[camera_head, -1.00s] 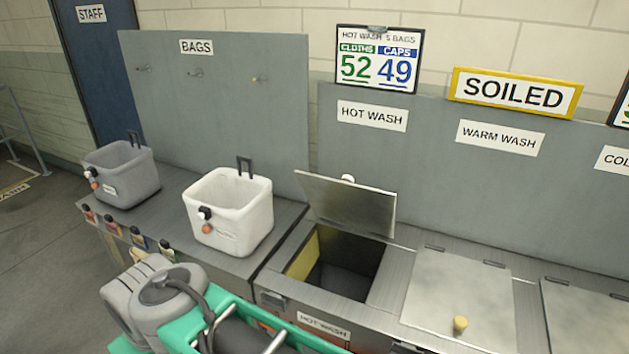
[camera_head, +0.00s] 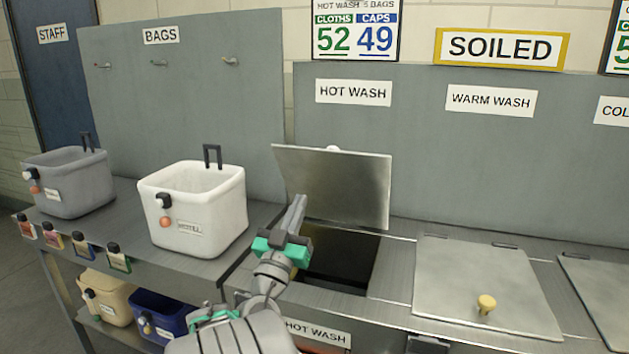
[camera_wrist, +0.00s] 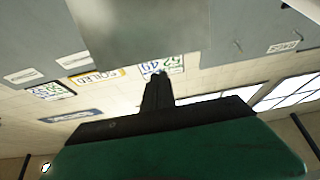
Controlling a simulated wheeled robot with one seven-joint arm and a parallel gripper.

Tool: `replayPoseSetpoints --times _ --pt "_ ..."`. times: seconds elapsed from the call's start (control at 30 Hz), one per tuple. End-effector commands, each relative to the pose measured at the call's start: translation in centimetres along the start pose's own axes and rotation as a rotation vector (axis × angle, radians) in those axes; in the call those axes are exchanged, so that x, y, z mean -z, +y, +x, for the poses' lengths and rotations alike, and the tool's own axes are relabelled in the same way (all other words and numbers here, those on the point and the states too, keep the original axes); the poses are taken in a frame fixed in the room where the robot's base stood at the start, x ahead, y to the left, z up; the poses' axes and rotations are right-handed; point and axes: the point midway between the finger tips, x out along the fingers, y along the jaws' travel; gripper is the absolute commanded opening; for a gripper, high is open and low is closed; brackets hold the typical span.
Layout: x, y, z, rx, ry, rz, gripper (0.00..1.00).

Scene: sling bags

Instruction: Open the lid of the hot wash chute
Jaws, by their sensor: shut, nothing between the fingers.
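The hot wash chute lid (camera_head: 335,185) is a grey metal plate standing raised and tilted back at the rear of its opening. The dark chute opening (camera_head: 340,262) shows below it, partly hidden by my arm. My gripper (camera_head: 296,212) is shut and empty, its fingers pointing up beside the lid's left edge; I cannot tell whether they touch it. In the wrist view, my gripper (camera_wrist: 157,90) shows as shut dark fingers, with a grey plate, probably the lid (camera_wrist: 135,30), above them. The HOT WASH sign (camera_head: 353,92) is on the panel behind.
The closed warm wash lid (camera_head: 485,285) with a yellow knob lies right of the opening. A white bag (camera_head: 195,210) and a grey bag (camera_head: 68,183) stand on the left counter. Beige (camera_head: 105,297) and blue (camera_head: 163,315) bags sit on the shelf below.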

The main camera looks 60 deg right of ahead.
Motion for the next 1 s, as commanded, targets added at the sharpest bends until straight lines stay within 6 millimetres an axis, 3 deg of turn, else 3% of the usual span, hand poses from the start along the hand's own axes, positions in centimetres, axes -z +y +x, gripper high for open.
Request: replayPoseSetpoints --times 0.1,0.6,0.73,1.0 --pt "0.8 0.1 2.2 -0.003 -0.003 -0.002 0.0" --pt "0.6 0.0 12.3 -0.001 -0.004 0.001 0.0" --pt "0.4 -0.1 13.3 0.0 -0.004 0.002 0.0" --pt "0.2 -0.1 13.5 0.001 -0.004 0.003 0.0"
